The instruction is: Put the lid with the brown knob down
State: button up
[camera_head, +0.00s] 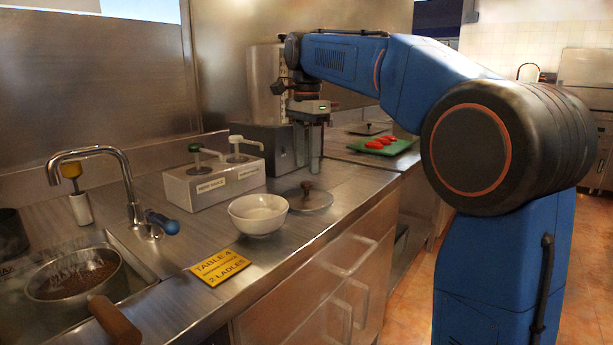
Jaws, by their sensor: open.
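The lid with the brown knob (316,203) lies flat on the steel counter, just behind and to the right of a white bowl (259,214). Its brown knob points up. My gripper (308,170) hangs pointing down above and behind the lid, with its two fingers apart and nothing between them. The fingertips look clear of the knob, but how far they are from it in depth is hard to tell.
A white dispenser box (213,184) with two pumps stands left of the lid. A yellow sign (219,267) lies in front. The sink (140,278) holds a pan (76,293). A green board (383,145) with red food lies beyond my gripper.

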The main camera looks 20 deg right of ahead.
aim_at(307, 182)
jog(key=shift+r, duration=2.75)
jog(key=s+d+f+n+t, duration=0.2)
jog(key=s+f+n, duration=0.5)
jog(key=s+f, duration=0.9)
jog(key=s+d+f+n+t, duration=0.2)
jog(key=s+d+f+n, duration=0.2)
jog(key=s+f, duration=1.2)
jog(key=s+n, duration=0.1)
jog(key=n, duration=0.2)
jog(key=shift+s+d+f+n+t, duration=0.3)
jog(key=shift+s+f+n+t, duration=0.05)
jog(key=shift+s+n+t, duration=0.05)
